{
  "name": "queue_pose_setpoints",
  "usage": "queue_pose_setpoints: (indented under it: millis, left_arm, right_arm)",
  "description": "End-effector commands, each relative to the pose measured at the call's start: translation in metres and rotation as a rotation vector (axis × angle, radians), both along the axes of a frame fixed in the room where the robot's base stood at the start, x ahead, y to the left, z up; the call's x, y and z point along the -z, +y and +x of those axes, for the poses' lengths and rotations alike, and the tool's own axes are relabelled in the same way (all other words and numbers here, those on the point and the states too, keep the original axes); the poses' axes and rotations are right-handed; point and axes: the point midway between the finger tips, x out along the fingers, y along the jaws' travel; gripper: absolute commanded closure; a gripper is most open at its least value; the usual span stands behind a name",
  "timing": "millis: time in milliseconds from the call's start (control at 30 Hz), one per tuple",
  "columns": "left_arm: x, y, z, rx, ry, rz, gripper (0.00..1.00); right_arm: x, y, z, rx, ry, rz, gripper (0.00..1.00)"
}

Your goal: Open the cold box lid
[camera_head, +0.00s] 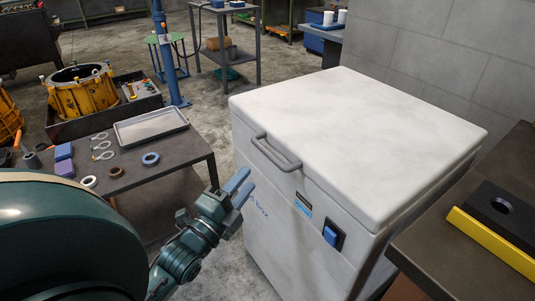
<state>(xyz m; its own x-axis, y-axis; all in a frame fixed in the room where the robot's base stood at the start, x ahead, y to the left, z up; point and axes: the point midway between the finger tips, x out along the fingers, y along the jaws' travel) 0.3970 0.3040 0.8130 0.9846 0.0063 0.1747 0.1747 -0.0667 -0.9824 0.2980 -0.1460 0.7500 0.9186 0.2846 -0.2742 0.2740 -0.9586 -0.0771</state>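The cold box (275,225) is a large white chest in the middle of the head view. Its white lid (355,130) lies flat and closed on top. A grey bar handle (274,156) sticks out from the lid's front edge. My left gripper (240,187) has blue fingertips and is in front of the box, below and to the left of the handle. Its fingers are apart with nothing visible between them, and it appears clear of the handle. My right gripper is not in view.
A dark table (135,178) with a grey tray (150,126), rings and small parts stands left. A yellow housing (82,95) sits behind it. A dark bench with a yellow edge (495,243) is close to the box's right side. Open floor lies behind the box's left.

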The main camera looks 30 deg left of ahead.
Motion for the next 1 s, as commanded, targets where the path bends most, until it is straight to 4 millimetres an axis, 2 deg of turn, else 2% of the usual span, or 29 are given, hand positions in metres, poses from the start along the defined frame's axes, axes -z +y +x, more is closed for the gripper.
queue_pose_setpoints:
  millis: [100,300,500,700,933,1000]
  left_arm:
    - [-0.006,0.000,0.026,0.001,-0.005,-0.001,0.64]
    - [-0.012,0.000,0.064,0.000,-0.003,-0.001,0.64]
    - [-0.015,0.000,0.091,0.001,0.001,-0.001,0.64]
    - [-0.017,0.000,0.100,0.001,0.002,-0.002,0.64]
    - [-0.017,0.000,0.101,0.001,0.002,-0.002,0.64]
    - [-0.017,0.000,0.100,0.001,0.002,-0.002,0.69]
  right_arm:
    - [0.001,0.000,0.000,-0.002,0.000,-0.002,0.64]
    - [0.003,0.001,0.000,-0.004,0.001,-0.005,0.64]
    - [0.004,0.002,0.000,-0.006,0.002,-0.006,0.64]
    - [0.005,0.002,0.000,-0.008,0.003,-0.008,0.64]
    - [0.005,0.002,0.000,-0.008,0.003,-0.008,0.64]
    - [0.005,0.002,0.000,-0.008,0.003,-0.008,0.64]
